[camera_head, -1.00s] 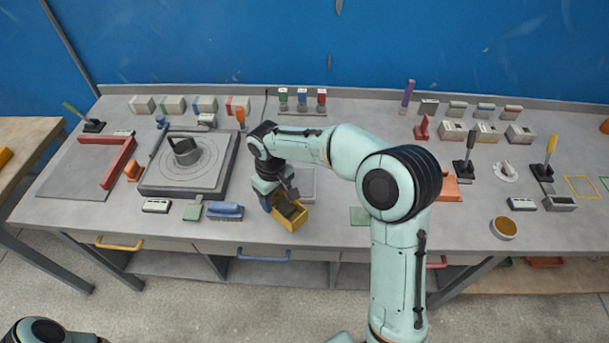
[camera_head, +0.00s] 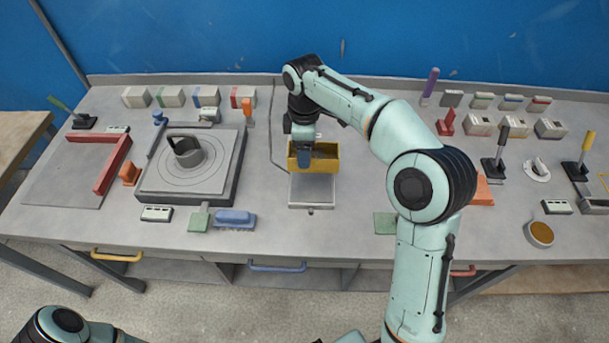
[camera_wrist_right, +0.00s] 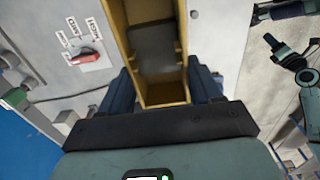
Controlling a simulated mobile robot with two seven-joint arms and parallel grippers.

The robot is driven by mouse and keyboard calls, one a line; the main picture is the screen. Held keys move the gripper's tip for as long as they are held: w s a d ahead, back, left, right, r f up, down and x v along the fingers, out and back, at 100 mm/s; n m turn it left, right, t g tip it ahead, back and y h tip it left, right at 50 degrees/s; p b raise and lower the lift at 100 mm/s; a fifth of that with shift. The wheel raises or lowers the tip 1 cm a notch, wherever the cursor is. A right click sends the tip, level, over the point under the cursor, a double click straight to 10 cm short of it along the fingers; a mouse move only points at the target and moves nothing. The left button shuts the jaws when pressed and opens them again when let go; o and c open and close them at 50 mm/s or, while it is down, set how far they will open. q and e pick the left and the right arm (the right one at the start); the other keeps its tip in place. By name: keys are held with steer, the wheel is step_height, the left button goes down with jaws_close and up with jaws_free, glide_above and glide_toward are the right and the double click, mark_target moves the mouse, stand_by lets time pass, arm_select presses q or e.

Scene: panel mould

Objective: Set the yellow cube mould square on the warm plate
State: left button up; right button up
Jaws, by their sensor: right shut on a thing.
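The yellow cube mould (camera_head: 327,166) is an open-topped box held in my right gripper (camera_head: 304,155). In the head view it is over the back part of the pale square plate (camera_head: 312,190), which looks like the warm plate; its front part is bare. I cannot tell whether the mould touches the plate. In the right wrist view the mould (camera_wrist_right: 164,96) sits between the blue fingers of my right gripper (camera_wrist_right: 163,82), with its grey inside showing. My left gripper is out of view.
A turntable (camera_head: 190,165) with a grey cup-like part stands to the left. A blue brush (camera_head: 234,218) and a green pad (camera_head: 198,220) lie at the front edge. Another green pad (camera_head: 385,223) lies to the right of the plate. Boxes line the back.

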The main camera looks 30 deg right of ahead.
steer(key=f, duration=0.4)
steer(key=shift+w, duration=0.2)
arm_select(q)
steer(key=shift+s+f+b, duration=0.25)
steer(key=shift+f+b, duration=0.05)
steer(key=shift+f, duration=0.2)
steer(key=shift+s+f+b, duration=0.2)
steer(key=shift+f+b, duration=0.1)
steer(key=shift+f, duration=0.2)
arm_select(e)
step_height(320, 180, down, 6)
steer(key=shift+r, duration=0.15)
steer(key=shift+f, duration=0.2)
steer(key=o, duration=1.2)
step_height(320, 180, up, 12)
steer(key=shift+r+p, duration=0.15)
steer(key=shift+p, duration=0.9)
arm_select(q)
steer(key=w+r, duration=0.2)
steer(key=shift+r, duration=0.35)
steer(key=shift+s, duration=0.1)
